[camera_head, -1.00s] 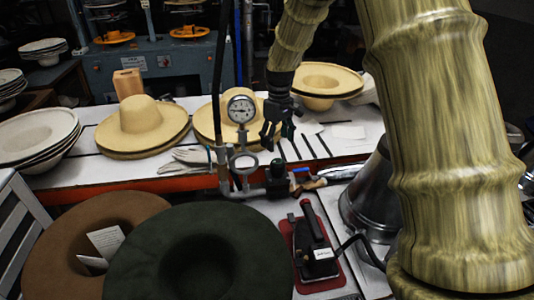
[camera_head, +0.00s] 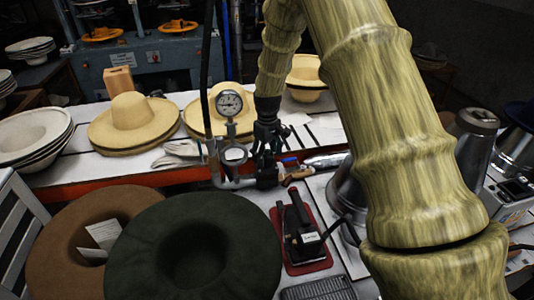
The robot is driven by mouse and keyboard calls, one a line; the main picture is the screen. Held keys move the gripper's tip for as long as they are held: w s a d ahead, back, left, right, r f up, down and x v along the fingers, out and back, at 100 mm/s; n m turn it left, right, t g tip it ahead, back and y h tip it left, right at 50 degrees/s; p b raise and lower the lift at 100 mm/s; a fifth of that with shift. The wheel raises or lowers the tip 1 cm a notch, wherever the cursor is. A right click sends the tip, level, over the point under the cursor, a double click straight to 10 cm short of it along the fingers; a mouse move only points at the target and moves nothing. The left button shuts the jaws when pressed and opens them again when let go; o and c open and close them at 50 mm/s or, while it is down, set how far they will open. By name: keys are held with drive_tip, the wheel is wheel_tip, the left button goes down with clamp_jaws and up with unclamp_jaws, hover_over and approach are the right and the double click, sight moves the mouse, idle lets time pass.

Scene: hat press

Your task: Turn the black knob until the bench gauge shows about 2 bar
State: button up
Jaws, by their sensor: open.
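The round white-faced bench gauge (camera_head: 229,103) stands on the grey pipework at the bench's front edge. Its needle is too small to read surely. The black knob (camera_head: 267,178) is low on the pipe, right of the gauge. My dark gripper (camera_head: 266,150) is open and points down directly above the knob. Its fingers overlap the knob's top in the picture, and I cannot tell whether they touch it or stand around it.
A black hose (camera_head: 207,75) rises left of the gauge. Straw hats (camera_head: 133,119) and white gloves (camera_head: 180,153) lie behind the pipework. A dark green hat (camera_head: 195,250) and a black iron (camera_head: 301,235) on a red pad are in front. A metal cone-shaped vessel (camera_head: 345,190) stands to the right.

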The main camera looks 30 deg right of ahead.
drive_tip(key=shift+w+f, duration=0.45)
drive_tip(key=shift+f, duration=0.1)
drive_tip(key=shift+s+r, duration=0.25)
drive_tip(key=shift+s, duration=0.05)
drive_tip(key=c, duration=1)
drive_tip(key=shift+m, duration=0.4)
drive_tip(key=m, duration=0.2)
drive_tip(key=shift+m+p, duration=0.3)
drive_tip(key=shift+p, duration=0.1)
drive_tip(key=shift+m+p, duration=0.3)
drive_tip(key=shift+m, duration=1.4)
drive_tip(key=shift+f, duration=0.1)
